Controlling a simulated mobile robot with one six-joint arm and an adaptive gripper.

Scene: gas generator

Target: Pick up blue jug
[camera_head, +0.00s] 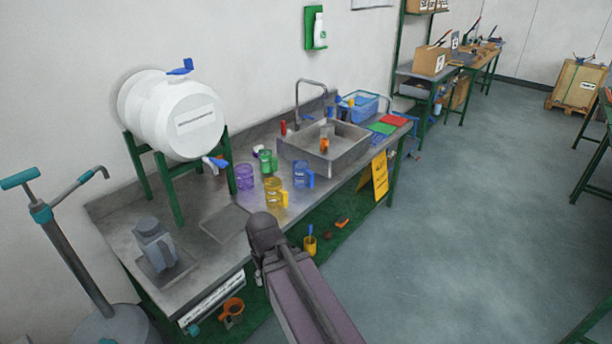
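The blue jug (300,178) stands upright on the grey metal counter, in front of the sink, with its handle towards the right. The yellow jug (273,193) stands just to its left and nearer, the green jug (266,162) behind to its left, and the purple jug (244,177) farther left. My arm rises from the bottom of the picture to a dark joint at the counter's front edge, below the yellow jug. My gripper cannot be made out. Nothing covers the blue jug.
The sink (325,158) with its tall tap stands behind the blue jug. A white barrel (172,113) on a green stand and a grey jug-like vessel (154,242) are at the left. A blue basket (358,106) is behind the sink. Open floor (455,220) lies right.

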